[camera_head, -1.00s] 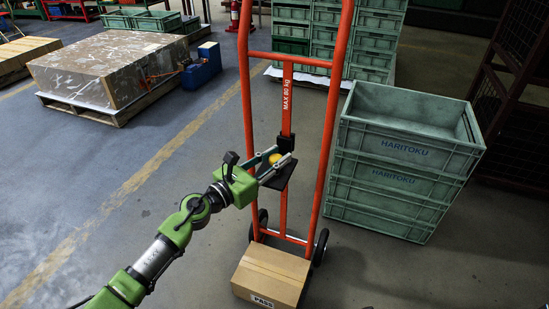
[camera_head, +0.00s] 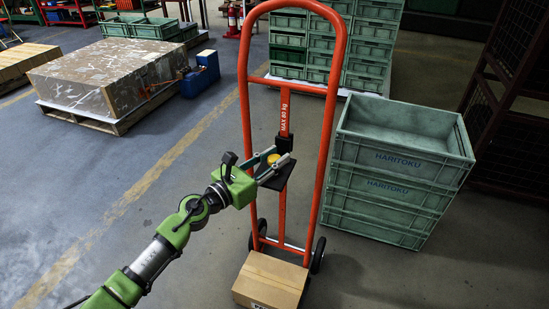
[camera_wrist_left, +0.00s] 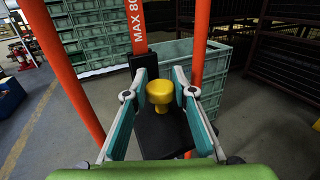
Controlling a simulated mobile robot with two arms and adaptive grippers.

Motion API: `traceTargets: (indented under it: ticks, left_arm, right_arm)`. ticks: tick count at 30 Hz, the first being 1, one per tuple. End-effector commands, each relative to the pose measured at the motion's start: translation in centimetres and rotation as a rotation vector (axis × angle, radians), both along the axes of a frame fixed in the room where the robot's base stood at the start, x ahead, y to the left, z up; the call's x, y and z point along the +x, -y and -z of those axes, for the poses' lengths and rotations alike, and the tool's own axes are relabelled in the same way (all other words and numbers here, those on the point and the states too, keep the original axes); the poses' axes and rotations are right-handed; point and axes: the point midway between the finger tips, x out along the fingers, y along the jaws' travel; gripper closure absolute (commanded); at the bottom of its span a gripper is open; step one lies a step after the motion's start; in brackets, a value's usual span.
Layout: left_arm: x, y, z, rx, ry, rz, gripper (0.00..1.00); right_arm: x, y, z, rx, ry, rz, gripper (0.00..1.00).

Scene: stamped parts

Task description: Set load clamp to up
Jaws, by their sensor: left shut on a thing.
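The load clamp is a black block with a flat black plate (camera_head: 275,181) and a yellow knob (camera_head: 272,159). It sits on the middle bar of an orange-red hand truck (camera_head: 331,110), just under the "MAX 80 kg" lettering. My left gripper (camera_head: 273,164) reaches in from the left and is shut on the yellow knob. In the left wrist view the fingers (camera_wrist_left: 159,95) stand on both sides of the knob (camera_wrist_left: 159,91), above the black plate (camera_wrist_left: 163,135). My right gripper is not in view.
A cardboard box (camera_head: 270,281) stands at the foot of the hand truck. Stacked green crates (camera_head: 392,185) stand close on the right, more crates (camera_head: 372,55) behind. A wrapped block (camera_head: 105,75) on a pallet is at the back left. The floor on the left is clear.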

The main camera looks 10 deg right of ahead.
Motion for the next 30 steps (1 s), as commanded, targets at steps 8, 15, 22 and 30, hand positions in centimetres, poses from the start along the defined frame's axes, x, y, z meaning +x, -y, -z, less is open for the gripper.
traceTargets:
  ticks: [8, 15, 22, 30]
  left_arm:
    - [0.25, -0.12, -0.98, -0.007, 0.009, -0.006, 1.00]
    - [0.27, -0.12, -1.06, -0.008, 0.010, -0.006, 1.00]
    - [0.16, -0.06, -0.71, -0.004, 0.006, -0.003, 0.58]
    - [-0.19, -0.48, -0.37, -0.001, 0.002, -0.003, 0.58]
  right_arm:
    - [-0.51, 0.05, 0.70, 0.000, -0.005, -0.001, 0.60]
    - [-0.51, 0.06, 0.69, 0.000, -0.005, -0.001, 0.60]
    - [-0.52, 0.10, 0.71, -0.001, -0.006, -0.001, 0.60]
    - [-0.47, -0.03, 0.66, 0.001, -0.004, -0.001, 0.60]
